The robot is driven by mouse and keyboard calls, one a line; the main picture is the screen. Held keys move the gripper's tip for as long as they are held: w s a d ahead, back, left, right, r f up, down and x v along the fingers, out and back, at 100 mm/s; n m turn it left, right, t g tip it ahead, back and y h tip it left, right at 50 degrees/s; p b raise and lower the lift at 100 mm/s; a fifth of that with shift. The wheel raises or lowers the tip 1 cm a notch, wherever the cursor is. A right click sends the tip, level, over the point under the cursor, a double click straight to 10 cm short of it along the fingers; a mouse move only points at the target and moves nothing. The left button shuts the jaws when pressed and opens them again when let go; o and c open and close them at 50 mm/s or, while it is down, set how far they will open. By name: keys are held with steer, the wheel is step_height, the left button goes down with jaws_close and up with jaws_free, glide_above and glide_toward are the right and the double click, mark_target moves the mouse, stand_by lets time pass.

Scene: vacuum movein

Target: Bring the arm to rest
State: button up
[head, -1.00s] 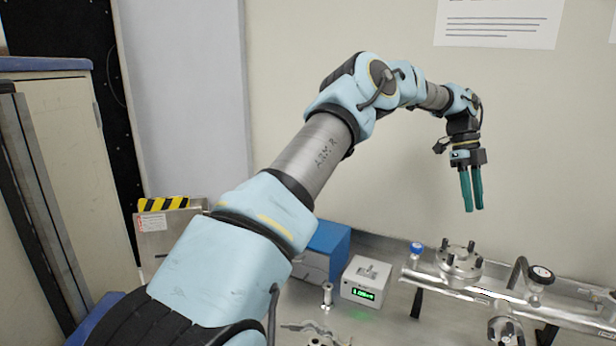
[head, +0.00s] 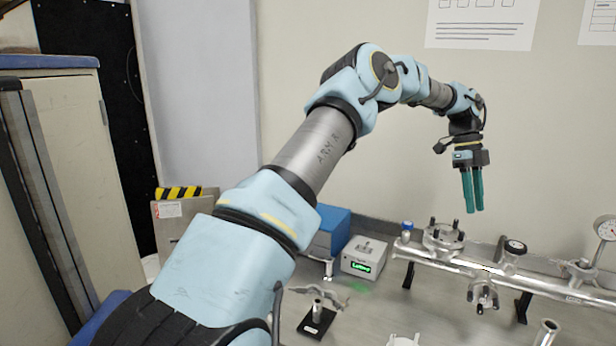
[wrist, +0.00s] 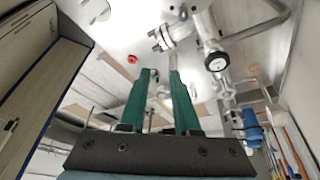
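My gripper (head: 473,190) hangs at the end of my raised, bent arm, in front of the pale wall and above the bench with the metal pipework. Its two green fingers point down. The wrist view shows the fingers (wrist: 160,100) apart, with a gap and nothing held between them. In the head view the gripper is clear of the pipe assembly (head: 485,263) below it.
A grey box with a green display (head: 362,258) and a blue box (head: 332,226) stand on the bench. A flange (head: 443,237) tops the pipework, with a round gauge (head: 606,228) at right. A metal post on a black base (head: 317,318) stands nearer. A cabinet (head: 75,150) is at left.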

steer(key=a+f+n+t+y+b, duration=0.1)
steer(key=a+f+n+t+b, duration=0.1)
steer(key=a+n, duration=0.85)
steer(key=a+f+n+t+b, duration=0.1)
steer(key=a+f+n+t, duration=0.3)
steer(key=a, duration=1.1)
steer(key=s+a+f+n+b, duration=0.1)
steer(key=s+a+n, duration=0.6)
steer(key=a, duration=0.3)
steer(key=s+a+f+n+b, duration=0.1)
steer(key=s+a+f+n, duration=0.1)
steer(key=s+a+n, duration=0.5)
steer(key=a+n, duration=0.1)
steer(key=a, duration=0.2)
steer(key=shift+a+f, duration=0.3)
steer(key=shift+a, duration=0.05)
